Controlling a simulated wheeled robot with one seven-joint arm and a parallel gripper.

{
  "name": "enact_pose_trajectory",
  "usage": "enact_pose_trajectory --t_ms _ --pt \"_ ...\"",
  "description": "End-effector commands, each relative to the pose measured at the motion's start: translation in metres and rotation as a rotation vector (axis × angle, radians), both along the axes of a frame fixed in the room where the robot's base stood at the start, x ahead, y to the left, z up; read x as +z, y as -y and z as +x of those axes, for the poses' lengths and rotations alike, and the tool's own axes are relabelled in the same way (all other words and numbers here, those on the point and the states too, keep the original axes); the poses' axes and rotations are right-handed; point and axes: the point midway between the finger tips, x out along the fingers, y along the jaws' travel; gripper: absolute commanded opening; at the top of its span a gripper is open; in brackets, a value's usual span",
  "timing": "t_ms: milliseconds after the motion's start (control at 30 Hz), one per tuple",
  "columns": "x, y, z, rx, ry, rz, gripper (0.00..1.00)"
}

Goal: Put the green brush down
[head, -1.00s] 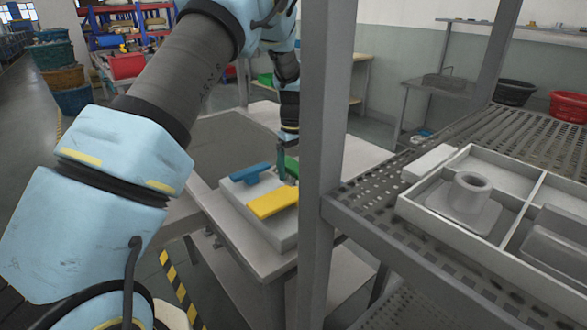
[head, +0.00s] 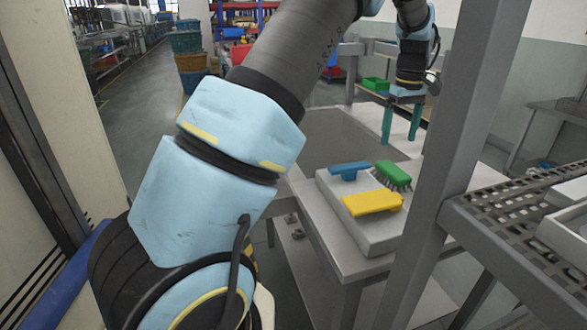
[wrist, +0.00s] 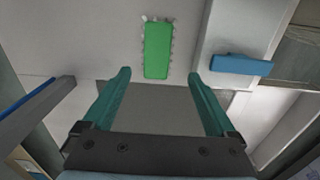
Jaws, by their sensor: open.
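The blue brush (head: 350,170) and the yellow brush (head: 372,203) lie on the same block. My gripper (head: 400,142) is open and empty, raised above and beyond the green brush. In the wrist view the green brush (wrist: 157,50) lies ahead of and between the open fingertips (wrist: 158,75), apart from them. The blue brush (wrist: 242,64) shows to the right there.
The block stands on a grey table (head: 330,265) beside a sunken tank (head: 350,137). A metal post (head: 425,165) rises close on the right. A perforated shelf (head: 500,225) with grey trays extends right. A green bin (head: 375,84) stands behind.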

Motion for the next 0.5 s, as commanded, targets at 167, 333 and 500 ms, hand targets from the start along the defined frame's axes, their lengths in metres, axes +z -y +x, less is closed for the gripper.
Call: enact_pose_trajectory --t_ms 167,333,500 --pt "0.001 -0.087 0.006 -0.031 0.013 -0.018 0.92" --pt "-0.005 -0.208 -0.026 -0.131 0.055 -0.034 0.92" --pt "-0.019 -0.300 -0.090 -0.247 0.102 -0.023 0.92"
